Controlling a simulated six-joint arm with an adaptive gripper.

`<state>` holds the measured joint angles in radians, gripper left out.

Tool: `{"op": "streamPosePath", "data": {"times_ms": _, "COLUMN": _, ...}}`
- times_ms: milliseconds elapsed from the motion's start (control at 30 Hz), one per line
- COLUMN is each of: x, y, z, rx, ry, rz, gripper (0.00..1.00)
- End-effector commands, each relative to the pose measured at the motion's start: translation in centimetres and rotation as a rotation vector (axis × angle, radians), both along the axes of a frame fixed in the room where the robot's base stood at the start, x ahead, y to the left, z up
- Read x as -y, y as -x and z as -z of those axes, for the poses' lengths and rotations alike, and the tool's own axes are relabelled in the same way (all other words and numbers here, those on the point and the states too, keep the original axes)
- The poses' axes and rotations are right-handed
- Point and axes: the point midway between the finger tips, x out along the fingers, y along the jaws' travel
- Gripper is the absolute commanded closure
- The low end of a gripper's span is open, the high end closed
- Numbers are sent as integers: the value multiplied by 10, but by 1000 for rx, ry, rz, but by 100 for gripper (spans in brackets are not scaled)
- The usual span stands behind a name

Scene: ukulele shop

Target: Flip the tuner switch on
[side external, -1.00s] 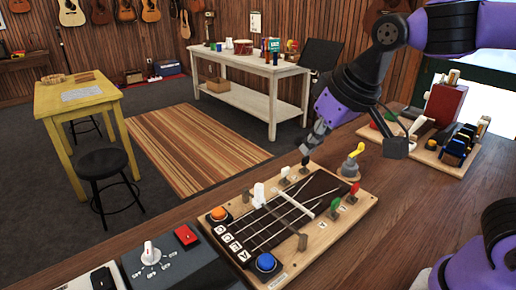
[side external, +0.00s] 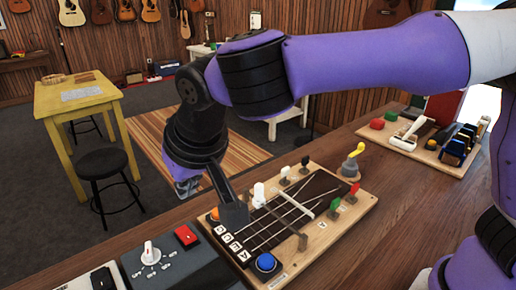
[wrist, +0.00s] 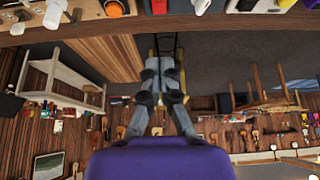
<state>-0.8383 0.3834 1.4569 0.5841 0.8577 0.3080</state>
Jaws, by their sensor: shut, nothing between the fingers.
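A dark grey box (side external: 165,268) at the front left of the bench bears a white dial (side external: 150,252) with lettering around it and a red switch or button (side external: 187,236). A black and white rocker (side external: 102,279) sits to its left. I cannot tell which control is the tuner switch. The dial (wrist: 203,5) and the red part (wrist: 160,6) also show at the top of the wrist view. My gripper (side external: 187,190) is shut and empty, beyond the red part and left of the orange button, apart from the controls. Its fingers (wrist: 160,72) show in the wrist view.
A wooden board (side external: 318,238) with strings, pegs, an orange button (wrist: 115,8) and a blue button (side external: 266,263) lies right of the box. My wrist overlaps its left end in the side view. Beyond the bench stand a yellow table (side external: 75,95) and a black stool (side external: 102,164).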

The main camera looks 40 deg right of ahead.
Motion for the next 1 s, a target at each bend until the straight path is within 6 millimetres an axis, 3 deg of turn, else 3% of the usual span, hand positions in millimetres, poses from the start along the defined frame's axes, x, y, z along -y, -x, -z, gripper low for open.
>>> {"op": "streamPosePath", "data": {"times_ms": 167, "x": 1, "y": -7, "z": 13, "rx": -3, "ry": 4, "rz": 1, "gripper": 100}}
{"op": "streamPosePath", "data": {"times_ms": 600, "x": 1, "y": -50, "z": 91, "rx": -4, "ry": 3, "rz": 1, "gripper": 100}}
{"op": "streamPosePath", "data": {"times_ms": 800, "x": 1, "y": -40, "z": 117, "rx": -2, "ry": 3, "rz": -1, "gripper": 100}}
{"op": "streamPosePath", "data": {"times_ms": 1000, "x": 0, "y": -37, "z": 126, "rx": -1, "ry": 0, "rz": 0, "gripper": 100}}
